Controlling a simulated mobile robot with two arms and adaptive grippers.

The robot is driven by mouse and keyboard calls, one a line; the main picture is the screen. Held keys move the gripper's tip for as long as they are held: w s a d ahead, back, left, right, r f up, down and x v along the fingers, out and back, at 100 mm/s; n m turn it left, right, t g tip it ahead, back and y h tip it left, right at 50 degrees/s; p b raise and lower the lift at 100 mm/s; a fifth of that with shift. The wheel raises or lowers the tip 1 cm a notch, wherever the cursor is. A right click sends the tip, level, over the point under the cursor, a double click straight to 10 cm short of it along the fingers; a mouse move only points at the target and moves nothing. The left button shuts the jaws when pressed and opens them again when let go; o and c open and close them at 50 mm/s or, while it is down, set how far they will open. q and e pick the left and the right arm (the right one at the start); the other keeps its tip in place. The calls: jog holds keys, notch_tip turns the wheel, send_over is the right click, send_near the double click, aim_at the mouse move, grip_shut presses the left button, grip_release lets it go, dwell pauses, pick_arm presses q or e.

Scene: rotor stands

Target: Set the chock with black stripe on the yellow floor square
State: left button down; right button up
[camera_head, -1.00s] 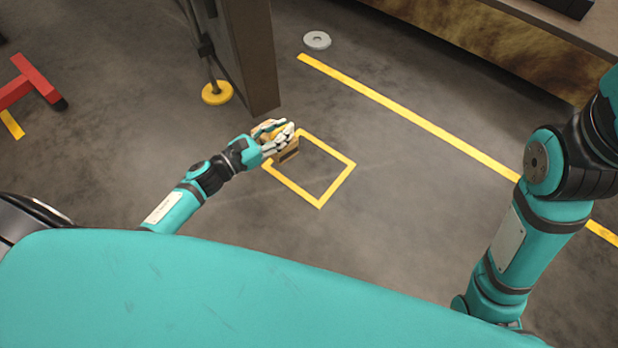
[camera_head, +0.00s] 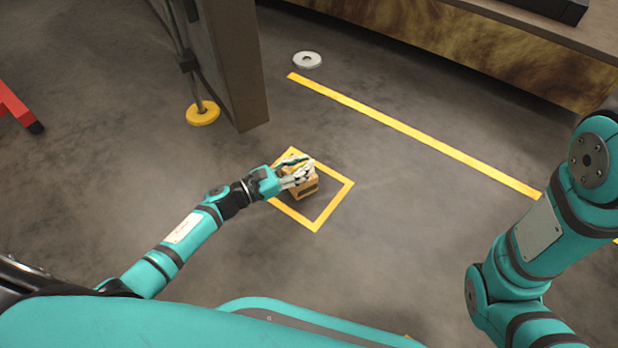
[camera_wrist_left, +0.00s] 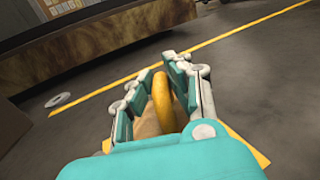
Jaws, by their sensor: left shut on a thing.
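The chock with black stripe (camera_head: 305,190) is a tan block with a dark band on its side, seen in the head view inside the outline of the yellow floor square (camera_head: 326,213). My left gripper (camera_head: 300,171) is over its top and shut on it. In the left wrist view a yellow loop-like handle (camera_wrist_left: 163,102) stands between the fingers of my left gripper (camera_wrist_left: 160,85), with part of the tan block below it. Whether the block touches the floor I cannot tell. My right arm shows at the right in the head view, but its gripper is out of view.
A brown post (camera_head: 232,65) and a yellow round foot (camera_head: 203,113) stand left of the square. A pale disc (camera_head: 307,60) lies behind it, near a long yellow floor line (camera_head: 410,131). A red stand (camera_head: 15,105) is at the far left. Floor right of the square is clear.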

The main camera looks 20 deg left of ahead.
aim_at(306, 188)
pick_arm(q)
jog(key=shift+w+d, duration=0.45)
jog(key=shift+d, duration=0.35)
notch_tip(306, 188, down, 4)
jog(key=b, duration=0.3)
jog(key=shift+r+b, duration=0.1)
jog(key=shift+b, duration=0.3)
jog(key=shift+r, duration=0.15)
jog(key=c, duration=1.3)
grip_release()
jog(key=shift+o, duration=0.2)
